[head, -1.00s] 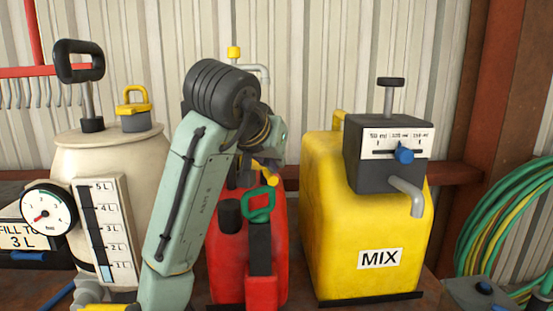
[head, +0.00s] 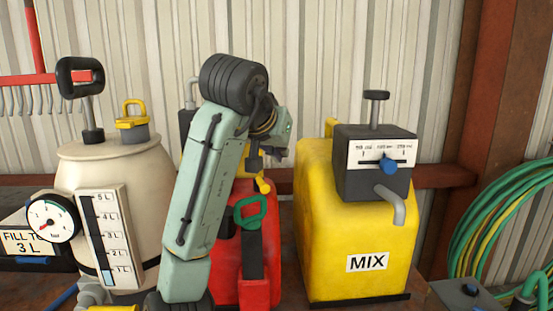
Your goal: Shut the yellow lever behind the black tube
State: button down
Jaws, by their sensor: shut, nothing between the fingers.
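A small yellow lever-like piece (head: 263,186) shows above the red container (head: 230,265), just below my gripper. Its lower end is rounded and hangs down to the right. My gripper (head: 275,156) is shut and empty, close above this piece; I cannot tell whether they touch. My arm hides the left part of the red container and much of what stands behind it. A short black tube-like part (head: 230,224) on the red container shows only partly beside my arm. Another yellow piece (head: 110,308) is cut off at the bottom left edge.
A green handle (head: 252,210) stands on the red container's front. The yellow MIX container (head: 330,235) with a grey spout stands close on the right. A cream tank (head: 150,190) with gauge and black pump handle is on the left. Coiled hoses (head: 500,225) hang far right.

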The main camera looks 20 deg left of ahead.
jog(key=s+a+r+b, duration=0.1)
jog(key=s+a+r, duration=0.3)
jog(key=a, duration=0.2)
jog(key=shift+s+a+r, duration=0.15)
jog(key=shift+r, duration=0.25)
jog(key=shift+s+f, duration=0.1)
